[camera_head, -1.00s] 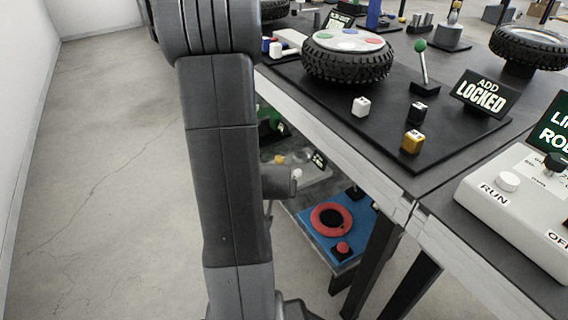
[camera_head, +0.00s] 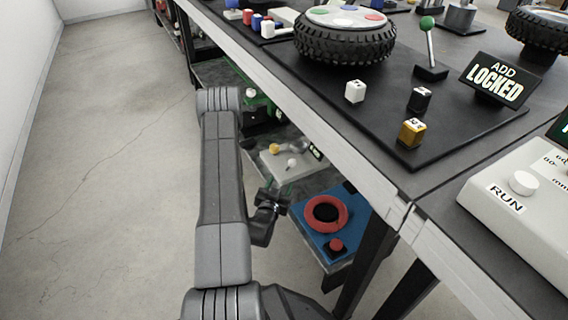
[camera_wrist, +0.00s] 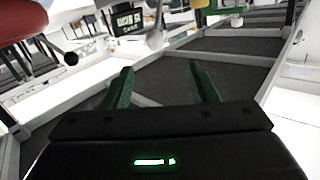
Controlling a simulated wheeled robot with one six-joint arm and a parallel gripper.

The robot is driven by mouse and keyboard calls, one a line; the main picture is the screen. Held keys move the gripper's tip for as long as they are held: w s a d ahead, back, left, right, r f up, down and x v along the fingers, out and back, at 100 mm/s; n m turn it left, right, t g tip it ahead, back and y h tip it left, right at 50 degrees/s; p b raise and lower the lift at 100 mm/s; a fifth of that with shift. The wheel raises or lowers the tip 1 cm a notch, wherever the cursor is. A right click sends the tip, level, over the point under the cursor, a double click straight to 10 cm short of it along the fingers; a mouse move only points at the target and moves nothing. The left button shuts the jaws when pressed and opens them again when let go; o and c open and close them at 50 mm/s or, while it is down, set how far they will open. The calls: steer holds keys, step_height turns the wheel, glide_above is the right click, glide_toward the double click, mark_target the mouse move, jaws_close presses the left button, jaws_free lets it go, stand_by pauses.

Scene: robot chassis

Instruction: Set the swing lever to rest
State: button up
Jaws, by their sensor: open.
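My gripper (camera_wrist: 163,82) is open in the wrist view, with two green fingers apart and nothing between them. In the head view the gripper (camera_head: 284,193) is low beside the lower shelf, partly hidden by my arm. A grey panel (camera_head: 296,172) on that shelf carries a grey arm-like part (camera_head: 291,148), a yellow knob (camera_head: 274,149) and a white knob (camera_head: 291,163). I cannot tell whether this part is the swing lever. A green-knobbed lever (camera_head: 429,45) stands nearly upright on the tabletop. The gripper touches neither.
A blue panel (camera_head: 345,244) with a red ring (camera_head: 326,213) and red button (camera_head: 336,245) lies on the lower shelf. Above is the table edge (camera_head: 330,130); a dark leg (camera_head: 362,262) stands at right. Free floor (camera_head: 110,170) lies left.

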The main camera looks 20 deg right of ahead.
mark_target(291, 166)
steer(key=shift+t+h, duration=0.3)
steer(key=shift+h, duration=0.2)
steer(key=b+x, duration=0.1)
steer(key=x, duration=0.3)
steer(key=f+b+x, duration=0.1)
steer(key=x, duration=0.3)
steer(key=b+x, duration=0.1)
steer(key=x, duration=0.4)
steer(key=shift+s+d+f+b, duration=0.15)
steer(key=shift+d+f+b, duration=0.15)
steer(key=shift+b, duration=0.1)
jaws_close()
